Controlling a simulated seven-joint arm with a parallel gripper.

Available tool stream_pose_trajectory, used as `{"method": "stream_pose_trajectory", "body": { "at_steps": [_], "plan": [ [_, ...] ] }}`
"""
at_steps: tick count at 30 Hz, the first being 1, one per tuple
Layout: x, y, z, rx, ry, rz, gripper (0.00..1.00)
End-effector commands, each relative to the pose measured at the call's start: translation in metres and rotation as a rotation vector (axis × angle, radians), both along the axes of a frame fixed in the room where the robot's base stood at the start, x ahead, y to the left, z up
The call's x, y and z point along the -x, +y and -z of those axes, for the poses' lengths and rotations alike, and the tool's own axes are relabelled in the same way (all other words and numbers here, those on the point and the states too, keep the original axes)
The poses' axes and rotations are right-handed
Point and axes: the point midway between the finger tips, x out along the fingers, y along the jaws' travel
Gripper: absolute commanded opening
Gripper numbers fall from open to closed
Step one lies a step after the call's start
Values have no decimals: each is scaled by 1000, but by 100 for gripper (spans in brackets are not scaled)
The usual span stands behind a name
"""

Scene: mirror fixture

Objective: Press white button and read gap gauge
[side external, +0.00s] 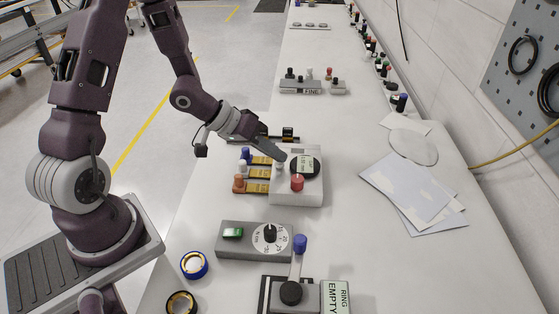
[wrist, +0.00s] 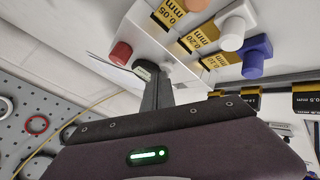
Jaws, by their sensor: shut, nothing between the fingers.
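A pale box (side external: 312,197) stands on the bench with a round black gap gauge (side external: 314,166), a red button (side external: 297,183) and a small white button (side external: 279,166). My gripper (side external: 283,157) is shut and empty, its tip at the white button beside the gauge. I cannot tell whether it touches or presses the button. In the wrist view the shut fingers (wrist: 158,80) partly cover the gauge (wrist: 146,69), and the red button (wrist: 121,53) lies left of them. The gauge's light display is too small to read.
Blue (side external: 245,153), white (side external: 242,167) and orange (side external: 238,184) knobs with yellow mm-marked strips stick out at the box's left. A grey dial box (side external: 250,252) sits in front, a FINE block (side external: 295,87) behind. Papers (side external: 415,185) lie to the right.

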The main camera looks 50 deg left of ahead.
Motion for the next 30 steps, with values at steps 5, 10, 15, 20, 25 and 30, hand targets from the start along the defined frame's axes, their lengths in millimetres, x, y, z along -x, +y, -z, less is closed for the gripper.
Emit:
{"method": "stream_pose_trajectory", "body": {
  "at_steps": [5,10,15,20,25,30],
  "plan": [
    [1,0,2,-1,2,1,0],
    [1,0,2,-1,2,1,0],
    [0,0,-3,0,-1,-1,0],
    [0,0,-13,0,-2,1,0],
    [0,0,-18,-1,0,-1,0],
    [0,0,-18,-1,0,-1,0]
  ]
}}
